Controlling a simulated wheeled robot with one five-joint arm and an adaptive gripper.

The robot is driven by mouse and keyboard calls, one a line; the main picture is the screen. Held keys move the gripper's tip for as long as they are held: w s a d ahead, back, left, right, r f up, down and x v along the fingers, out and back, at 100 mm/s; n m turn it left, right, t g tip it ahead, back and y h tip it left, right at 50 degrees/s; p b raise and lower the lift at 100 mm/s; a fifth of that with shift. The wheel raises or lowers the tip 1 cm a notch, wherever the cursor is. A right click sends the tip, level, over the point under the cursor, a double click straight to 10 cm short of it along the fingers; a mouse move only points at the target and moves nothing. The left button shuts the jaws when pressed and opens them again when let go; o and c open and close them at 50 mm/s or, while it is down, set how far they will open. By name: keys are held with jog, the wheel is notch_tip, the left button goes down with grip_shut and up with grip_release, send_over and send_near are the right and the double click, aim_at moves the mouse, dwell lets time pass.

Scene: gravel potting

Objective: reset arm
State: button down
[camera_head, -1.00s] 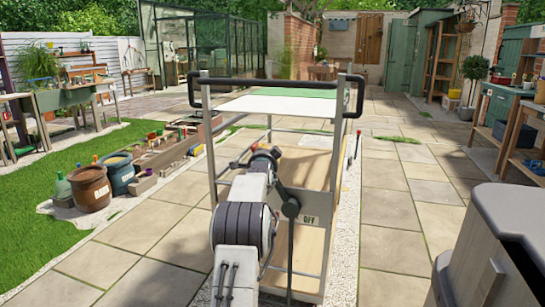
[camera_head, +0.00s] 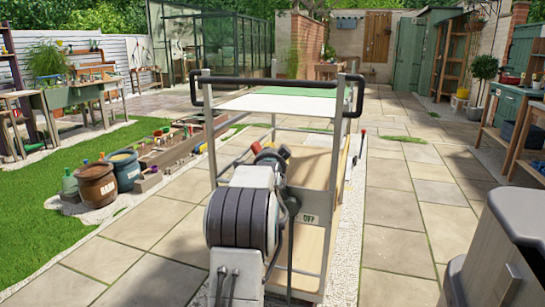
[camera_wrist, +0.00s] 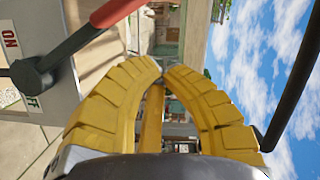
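My gripper (camera_wrist: 163,73) has yellow ribbed fingers. In the wrist view their tips come together, with nothing seen held between them. In the head view the gripper cannot be made out clearly; my grey arm with its dark ringed joint stands in front of a metal-framed cart (camera_head: 285,104). A dark lever with a red handle (camera_wrist: 112,12) crosses the upper left of the wrist view, beside the fingers. An on/off label (camera_head: 308,219) is on the cart side, partly hidden by my arm in the head view.
A dark handle bar (camera_head: 285,80) rims the cart top. Barrels (camera_head: 96,185) and a planter (camera_head: 178,148) stand left. A grey bin (camera_head: 505,250) stands close at right front. Paving (camera_head: 410,210) is clear on the right of the cart.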

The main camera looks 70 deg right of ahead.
jog(key=shift+v, duration=1.75)
jog(key=shift+w+r, duration=0.1)
